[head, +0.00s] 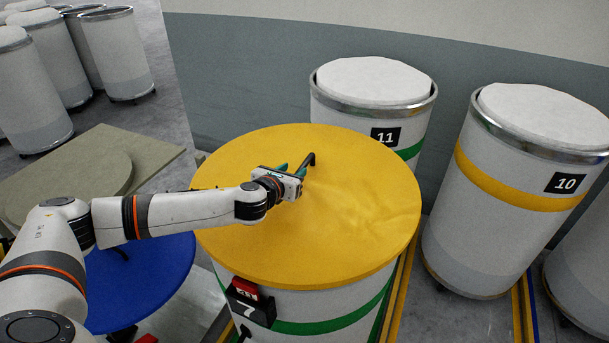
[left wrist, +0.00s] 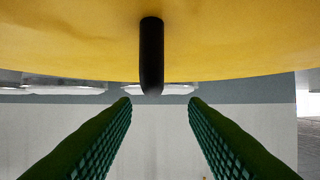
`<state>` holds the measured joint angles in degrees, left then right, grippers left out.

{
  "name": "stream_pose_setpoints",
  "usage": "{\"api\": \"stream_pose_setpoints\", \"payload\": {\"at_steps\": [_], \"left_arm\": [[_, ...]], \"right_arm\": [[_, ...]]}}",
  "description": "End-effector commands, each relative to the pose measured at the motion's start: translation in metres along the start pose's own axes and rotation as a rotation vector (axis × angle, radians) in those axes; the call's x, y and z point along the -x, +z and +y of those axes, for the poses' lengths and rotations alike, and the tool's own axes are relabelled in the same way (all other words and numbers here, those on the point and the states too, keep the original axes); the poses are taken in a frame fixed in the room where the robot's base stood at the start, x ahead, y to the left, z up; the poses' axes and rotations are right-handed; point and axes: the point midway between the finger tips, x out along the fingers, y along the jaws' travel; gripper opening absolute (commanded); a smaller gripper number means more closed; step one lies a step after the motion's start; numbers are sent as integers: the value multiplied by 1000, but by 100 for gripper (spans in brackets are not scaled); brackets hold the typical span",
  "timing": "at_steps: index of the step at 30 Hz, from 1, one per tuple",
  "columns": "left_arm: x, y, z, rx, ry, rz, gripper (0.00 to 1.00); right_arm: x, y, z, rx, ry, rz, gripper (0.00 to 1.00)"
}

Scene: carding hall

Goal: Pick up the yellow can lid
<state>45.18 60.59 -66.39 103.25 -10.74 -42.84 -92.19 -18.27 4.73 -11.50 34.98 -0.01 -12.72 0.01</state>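The yellow can lid (head: 360,215) is a large round disc lying on the white can marked 7, which has a green band. A black handle (head: 311,159) stands up from the lid. My left gripper (head: 292,168) is over the lid, close to the handle. In the left wrist view, its green ribbed fingers (left wrist: 160,103) are apart with nothing held between them. The handle (left wrist: 151,60) shows ahead, lined up with the gap between the fingers, and the lid (left wrist: 230,40) fills the top. My right gripper is not in view.
Cans 11 (head: 420,105) and 10 (head: 500,225), filled with white material, stand behind and right. A blue disc (head: 150,275) and a grey-green board (head: 145,160) lie at left under my arm. A red and black fixture (head: 243,288) is on can 7's front.

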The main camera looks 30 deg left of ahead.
Motion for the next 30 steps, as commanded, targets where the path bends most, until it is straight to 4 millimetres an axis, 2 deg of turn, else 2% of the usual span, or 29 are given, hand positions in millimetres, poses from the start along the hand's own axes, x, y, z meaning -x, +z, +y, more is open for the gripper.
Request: {"api": "stream_pose_setpoints", "payload": {"at_steps": [5, 9, 15, 23, 24, 26, 30], "left_arm": [[-11, 0, 2, 2, 0, -1, 40], [-30, 2, 6, 1, 0, -2, 40], [-51, 5, 6, 1, 0, -1, 40], [-55, 6, 6, 0, 0, -1, 40], [-55, 6, 6, 0, 0, -1, 38], [-55, 6, 6, 0, 0, -1, 28], [-54, 6, 6, 1, 0, -1, 6]], "right_arm": [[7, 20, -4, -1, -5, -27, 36], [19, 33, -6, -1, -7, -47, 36], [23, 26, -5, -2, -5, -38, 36], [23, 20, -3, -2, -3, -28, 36], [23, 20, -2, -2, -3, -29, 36], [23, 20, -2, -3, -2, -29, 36], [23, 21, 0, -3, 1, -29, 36]]}}
